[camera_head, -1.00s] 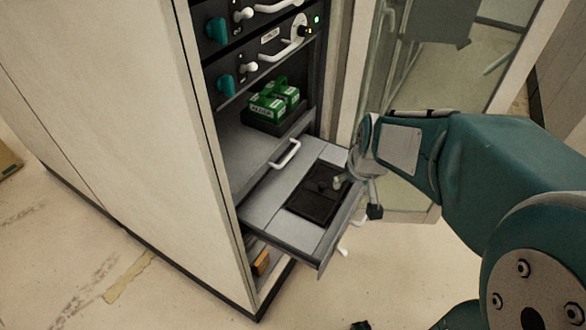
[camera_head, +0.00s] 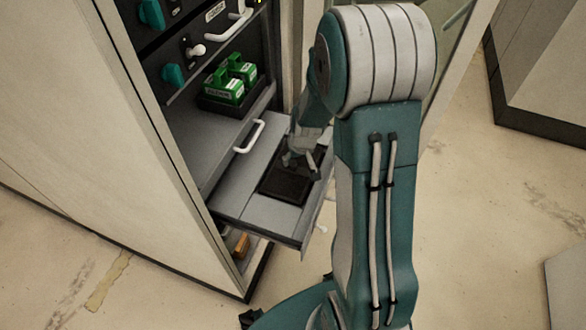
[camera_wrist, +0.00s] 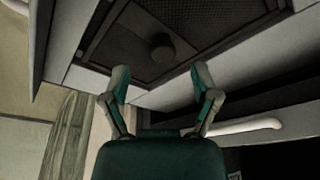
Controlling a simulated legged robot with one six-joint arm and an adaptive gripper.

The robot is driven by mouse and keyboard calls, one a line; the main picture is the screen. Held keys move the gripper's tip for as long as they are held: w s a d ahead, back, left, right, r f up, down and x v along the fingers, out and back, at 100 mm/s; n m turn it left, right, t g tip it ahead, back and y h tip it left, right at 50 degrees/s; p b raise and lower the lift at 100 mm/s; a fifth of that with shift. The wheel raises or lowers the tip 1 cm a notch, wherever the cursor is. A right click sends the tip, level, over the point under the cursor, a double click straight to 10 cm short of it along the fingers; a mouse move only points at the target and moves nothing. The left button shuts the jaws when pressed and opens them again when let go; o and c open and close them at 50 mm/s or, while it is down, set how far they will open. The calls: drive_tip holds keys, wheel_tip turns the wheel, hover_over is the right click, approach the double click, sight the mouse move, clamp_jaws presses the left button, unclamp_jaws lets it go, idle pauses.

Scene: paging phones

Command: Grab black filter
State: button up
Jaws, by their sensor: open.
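The black filter (camera_head: 287,186) lies flat in the pulled-out grey drawer (camera_head: 236,197) of the cabinet. In the wrist view the filter (camera_wrist: 205,28) shows a dark mesh panel with a round knob (camera_wrist: 161,47) on its face. My gripper (camera_head: 299,160) is over the filter in the head view and hides part of it. In the wrist view my gripper (camera_wrist: 160,78) is open, its two fingertips spread on either side below the knob in the picture. Nothing is between the fingers. I cannot tell how far the fingertips are from the filter.
The drawer above, with a white handle (camera_head: 250,136), is close to my gripper; the handle also shows in the wrist view (camera_wrist: 240,127). Green boxes (camera_head: 230,80) sit in a black tray on the upper shelf. A cabinet side panel (camera_head: 90,130) stands left.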

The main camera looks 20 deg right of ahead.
sight(293, 163)
drive_tip(key=x, duration=0.4)
drive_tip(key=shift+w+a, duration=0.3)
drive_tip(key=shift+w, duration=0.05)
drive_tip(key=shift+w+d+f, duration=0.1)
drive_tip(key=shift+w+f, duration=0.05)
drive_tip(key=shift+f, duration=0.3)
clamp_jaws()
